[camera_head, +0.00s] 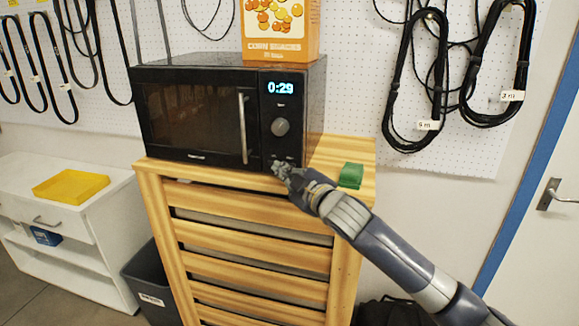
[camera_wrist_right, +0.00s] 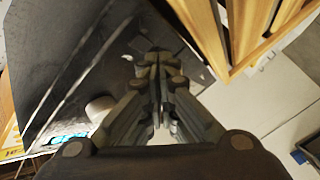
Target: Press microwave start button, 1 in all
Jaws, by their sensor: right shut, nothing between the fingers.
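A black microwave (camera_head: 190,115) stands on a slatted wooden cabinet (camera_head: 250,225) in the head view. Its display (camera_head: 280,88) is lit and reads 0:29. A round knob (camera_head: 280,126) sits below the display. My right gripper (camera_head: 280,168) is shut and empty, its fingertips at the bottom of the control panel. The start button is hidden behind the fingertips, and I cannot tell if they touch it. In the right wrist view the shut fingers (camera_wrist_right: 158,65) point at the dark microwave front (camera_wrist_right: 75,60). My left gripper is not in view.
An orange cereal box (camera_head: 280,30) stands on the microwave. A small green object (camera_head: 351,175) lies on the cabinet top to the right of my gripper. A white shelf unit (camera_head: 75,215) with a yellow tray (camera_head: 70,187) is at left. Coiled cables (camera_head: 415,80) hang on the pegboard.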

